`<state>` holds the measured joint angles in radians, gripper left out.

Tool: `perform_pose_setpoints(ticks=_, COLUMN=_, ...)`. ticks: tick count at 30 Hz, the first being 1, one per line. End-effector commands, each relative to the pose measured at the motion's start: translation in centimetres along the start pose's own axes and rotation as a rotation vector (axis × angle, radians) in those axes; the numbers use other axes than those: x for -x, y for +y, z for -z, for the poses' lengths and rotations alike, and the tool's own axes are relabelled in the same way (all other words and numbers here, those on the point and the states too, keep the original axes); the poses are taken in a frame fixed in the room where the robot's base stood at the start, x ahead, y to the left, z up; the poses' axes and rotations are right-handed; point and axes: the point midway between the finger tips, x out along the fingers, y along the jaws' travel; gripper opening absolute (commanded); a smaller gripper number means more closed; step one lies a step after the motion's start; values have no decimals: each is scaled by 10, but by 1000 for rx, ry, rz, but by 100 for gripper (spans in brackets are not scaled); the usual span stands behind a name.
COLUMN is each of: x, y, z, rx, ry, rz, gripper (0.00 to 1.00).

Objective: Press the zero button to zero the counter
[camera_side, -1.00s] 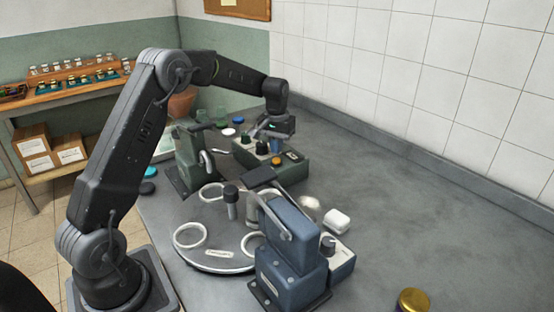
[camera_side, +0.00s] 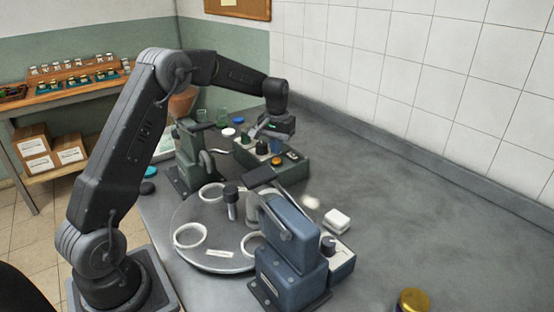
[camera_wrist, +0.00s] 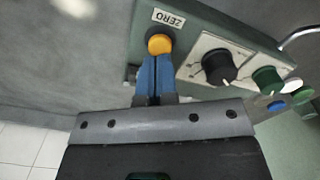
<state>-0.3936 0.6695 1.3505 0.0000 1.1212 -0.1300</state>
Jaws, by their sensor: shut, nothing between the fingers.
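The zero button is an orange-yellow cap (camera_wrist: 159,44) on a green control box (camera_wrist: 200,22), beside a white ZERO label (camera_wrist: 168,18) in the wrist view. In the side view the button (camera_side: 277,161) is on the near face of the box (camera_side: 293,168). My gripper (camera_wrist: 157,57) is shut and empty. Its blue fingertips are right at the button's edge in the wrist view, lined up with it. I cannot tell whether they touch or press it. In the side view my gripper (camera_side: 276,150) is just above the button. No counter reading is legible.
A black knob (camera_wrist: 220,67) and a green knob (camera_wrist: 267,78) sit beside the button. A green machine (camera_side: 190,155) with a crank stands left of the box. A round turntable (camera_side: 205,215) and a blue machine (camera_side: 292,250) stand nearer. The bench at right is mostly clear.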

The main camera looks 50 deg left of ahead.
Motion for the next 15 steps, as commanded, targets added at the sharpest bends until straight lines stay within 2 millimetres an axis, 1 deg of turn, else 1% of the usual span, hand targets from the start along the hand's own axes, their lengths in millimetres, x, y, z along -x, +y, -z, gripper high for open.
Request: perform_pose_setpoints(ticks=15, x=-8, y=0, z=0, rx=0, ry=-1, rz=0, gripper=0)
